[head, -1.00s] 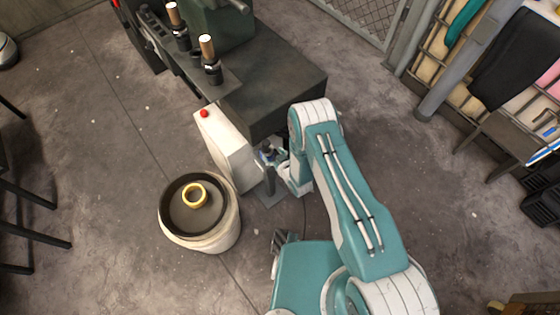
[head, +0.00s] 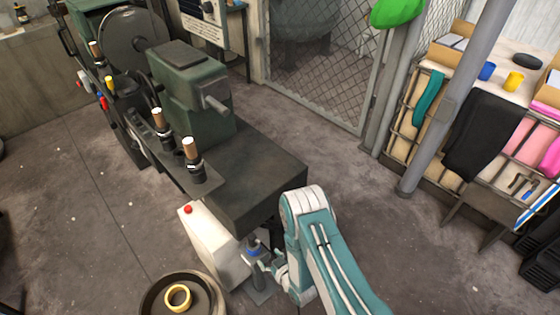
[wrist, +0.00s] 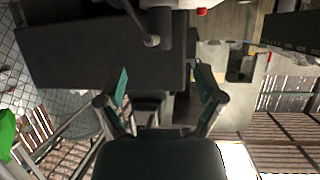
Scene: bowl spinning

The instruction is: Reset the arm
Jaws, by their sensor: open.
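My teal and white arm reaches up from the bottom of the head view, bent at its elbow in front of the machine's dark base. My gripper is small and partly hidden in the head view, low beside the white box (head: 213,245) with the red button. In the wrist view my gripper (wrist: 161,86) shows two fingers spread wide, with nothing between them. The dark block of the machine (wrist: 95,55) fills the space beyond the fingers. The green and black spinning machine (head: 190,85) stands in the head view's upper left.
A round bucket (head: 150,300) with a yellow ring (head: 178,297) inside stands at the bottom, left of my arm. A shelf rack with cloths (head: 480,135) and a grey post (head: 450,100) stand at right. Bare concrete floor lies between the machine and the rack.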

